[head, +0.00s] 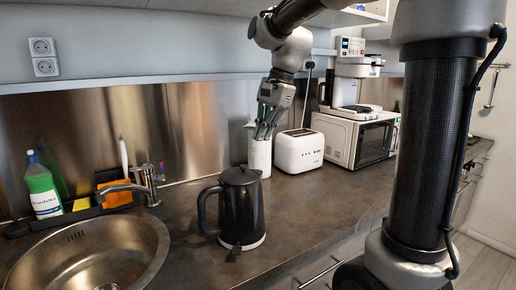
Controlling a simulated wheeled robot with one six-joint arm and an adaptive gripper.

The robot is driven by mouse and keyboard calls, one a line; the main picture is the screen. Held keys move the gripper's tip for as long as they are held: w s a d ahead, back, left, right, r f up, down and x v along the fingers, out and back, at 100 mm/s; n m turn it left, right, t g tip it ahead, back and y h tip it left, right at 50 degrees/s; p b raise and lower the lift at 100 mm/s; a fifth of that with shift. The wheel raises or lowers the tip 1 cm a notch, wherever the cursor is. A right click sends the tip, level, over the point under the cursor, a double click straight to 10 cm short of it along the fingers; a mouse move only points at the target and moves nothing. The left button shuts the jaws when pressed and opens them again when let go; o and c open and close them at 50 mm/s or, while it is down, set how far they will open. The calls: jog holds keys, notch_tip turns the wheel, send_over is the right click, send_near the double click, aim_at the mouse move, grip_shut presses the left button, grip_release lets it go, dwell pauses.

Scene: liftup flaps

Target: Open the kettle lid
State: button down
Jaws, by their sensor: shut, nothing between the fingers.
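A black kettle (241,208) stands upright on the dark countertop, right of the sink. Its handle (206,207) is on the left side and its lid (240,176) looks closed on top. My gripper (267,124) is above and behind the kettle, a little to its right, pointing down and apart from the lid. It is in front of a white utensil holder (259,156), and its fingers look shut with nothing held. The fingertips are small and blend with the dark utensils behind them.
A white toaster (299,151) and a white microwave (356,138) with a coffee machine (346,88) on top stand right of the kettle. A sink (88,256) with a faucet (146,185) and a green bottle (42,187) is at left. Counter right of the kettle is clear.

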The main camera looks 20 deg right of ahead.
aim_at(250, 171)
jog(key=x, duration=0.9)
jog(key=shift+f, duration=0.1)
jog(key=shift+a+r+h, duration=0.15)
jog(key=shift+r+h, duration=0.15)
jog(key=shift+r, duration=0.1)
